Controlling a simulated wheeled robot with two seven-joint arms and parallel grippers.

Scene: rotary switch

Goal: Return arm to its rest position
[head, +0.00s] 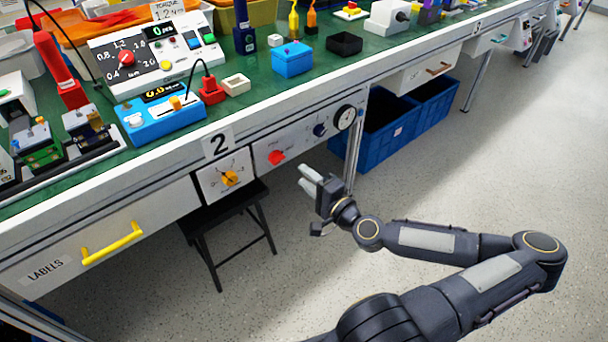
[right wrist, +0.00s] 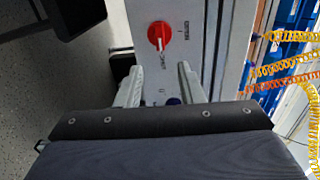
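My right gripper (head: 303,179) is in front of the bench's front panel, below and to the right of the red rotary knob (head: 276,157). Its two pale fingers are apart with nothing between them. In the right wrist view my right gripper (right wrist: 160,78) is also open, and the red knob (right wrist: 160,36) shows beyond the fingertips, clear of them. A white pointer mark shows on the knob. A yellow-orange knob (head: 230,178) sits on a panel to the left, and a dark blue knob (head: 319,129) to the right. My left gripper is not in view.
A black stool (head: 228,212) stands under the bench, left of my right arm. A round gauge (head: 345,117) is on the panel. Blue crates (head: 386,138) stand under the bench at right. A drawer with a yellow handle (head: 112,243) is at left. The floor at right is clear.

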